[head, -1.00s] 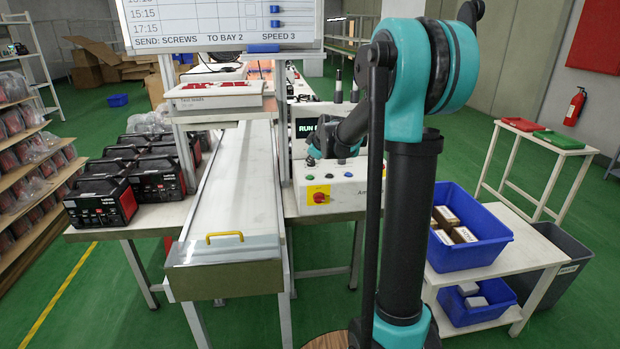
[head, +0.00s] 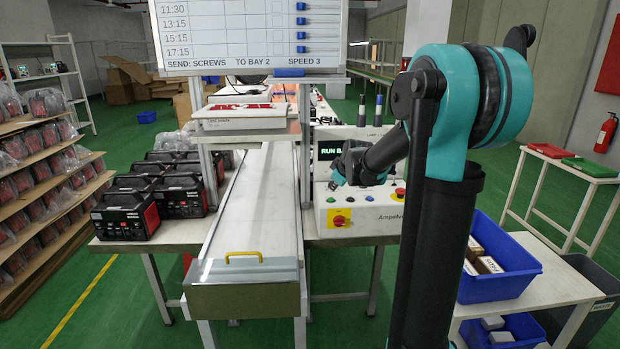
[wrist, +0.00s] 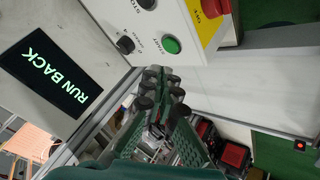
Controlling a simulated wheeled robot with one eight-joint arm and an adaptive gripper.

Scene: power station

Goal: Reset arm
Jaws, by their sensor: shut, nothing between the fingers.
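My gripper (head: 338,182) is in front of the white control panel (head: 385,212), at the left end of my bent teal and black arm. In the wrist view its dark fingers (wrist: 165,88) are shut with nothing between them. They appear close to the panel's lower edge, near the green start button (wrist: 172,45) and a black knob (wrist: 125,45). I cannot tell whether they touch anything. The screen (wrist: 55,80) reads "RUN BACK"; my arm partly hides it in the head view.
The conveyor (head: 250,215) with a yellow handle (head: 243,256) lies left of the panel. Black and red machines (head: 125,215) stand beside it. A whiteboard (head: 235,35) hangs above. Blue bins (head: 495,280) sit on a white stand at right. Green floor is open in front.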

